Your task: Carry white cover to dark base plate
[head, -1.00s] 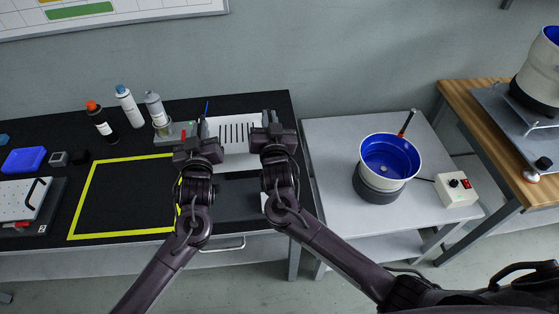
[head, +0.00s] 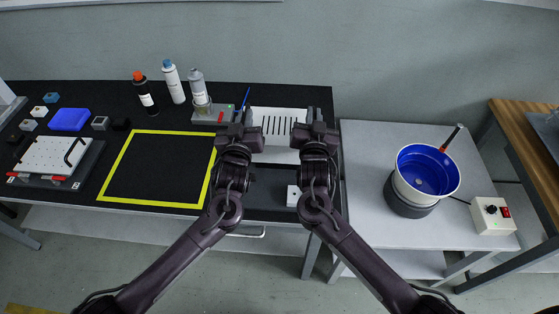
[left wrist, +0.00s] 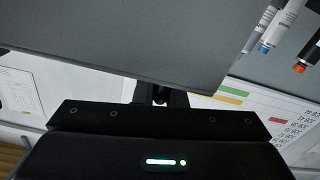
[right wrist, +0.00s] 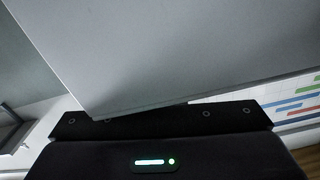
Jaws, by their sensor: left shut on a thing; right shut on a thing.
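The white cover (head: 278,122), a box shape with a row of dark slots, is between my two grippers over the right end of the black bench. My left gripper (head: 242,122) is shut on its left side. My right gripper (head: 309,120) is shut on its right side. A grey-white face of the cover fills the top of the left wrist view (left wrist: 150,45) and the right wrist view (right wrist: 170,50); the fingertips are hidden there. A dark base (head: 88,170) under a white perforated plate stands at the far left; I cannot tell whether it is the named base plate.
A yellow-taped square (head: 155,203) on the bench is empty. Several bottles (head: 173,83) stand at the back, by a grey device (head: 211,114). Between my arms an open drawer (head: 265,203) holds a white block (head: 293,195). A blue-lined bowl (head: 428,178) stands on a grey table right.

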